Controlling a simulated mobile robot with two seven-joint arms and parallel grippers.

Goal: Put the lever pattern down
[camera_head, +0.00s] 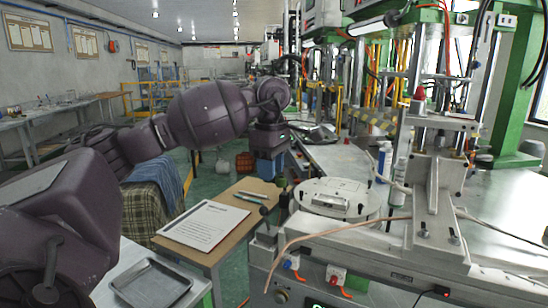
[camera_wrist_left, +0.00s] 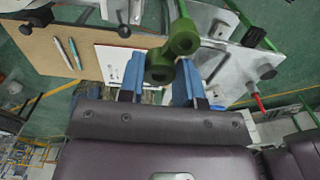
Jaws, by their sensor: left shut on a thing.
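My left gripper (camera_head: 272,174) hangs fingers-down over the far end of the wooden board in the head view. In the left wrist view its blue fingers (camera_wrist_left: 160,80) are shut on the green lever pattern (camera_wrist_left: 183,40). The pattern shows two rounded ends there and partly hides behind the fingertips. In the head view only a small green bit of it (camera_head: 281,182) shows below the fingers. I cannot tell whether it touches anything. My right gripper is not in view.
The wooden board (camera_head: 228,247) holds a white sheet (camera_head: 204,224) and two pens (camera_head: 252,197). A metal tray (camera_head: 151,284) lies on the near left table. A round metal plate (camera_head: 307,198) sits on the machine at right. A blue cloth (camera_head: 160,170) hangs at left.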

